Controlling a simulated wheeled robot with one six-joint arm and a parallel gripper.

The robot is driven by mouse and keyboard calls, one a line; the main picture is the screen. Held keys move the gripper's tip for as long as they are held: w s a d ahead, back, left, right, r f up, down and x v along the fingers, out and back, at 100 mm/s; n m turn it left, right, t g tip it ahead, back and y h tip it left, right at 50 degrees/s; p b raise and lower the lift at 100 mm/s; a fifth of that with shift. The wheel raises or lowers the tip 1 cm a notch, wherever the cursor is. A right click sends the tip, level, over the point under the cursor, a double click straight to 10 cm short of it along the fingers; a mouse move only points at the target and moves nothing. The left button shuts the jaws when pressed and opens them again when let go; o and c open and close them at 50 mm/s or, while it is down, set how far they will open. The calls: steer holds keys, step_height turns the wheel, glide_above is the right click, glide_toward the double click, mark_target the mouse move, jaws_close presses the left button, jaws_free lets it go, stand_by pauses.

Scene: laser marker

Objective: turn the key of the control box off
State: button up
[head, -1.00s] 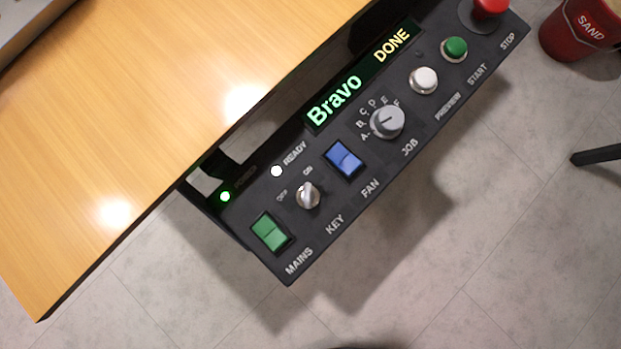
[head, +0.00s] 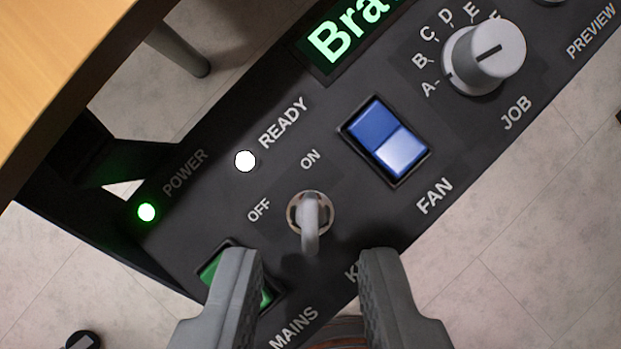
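The dark control box (head: 210,235) fills the middle of the head view. Its grey key (head: 310,225) sits in a round lock between the MAINS and FAN switches, below the OFF and ON labels. The key's bow points toward the bottom of the picture; I cannot tell for sure which label it is set to. My gripper (head: 308,265) is open, its two grey fingers on either side of and just below the key, with nothing between them that I can see touching. The fingers hide part of the green MAINS switch (head: 213,268) and of the KEY label.
The blue FAN rocker (head: 385,138) and the grey JOB knob (head: 485,55) are up and right of the key. The green POWER lamp (head: 146,212) and white READY lamp (head: 245,161) are lit. A wooden tabletop (head: 60,60) is at the upper left.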

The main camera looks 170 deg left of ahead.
mark_target(311, 231)
steer(key=shift+x, duration=1.6)
jaws_close()
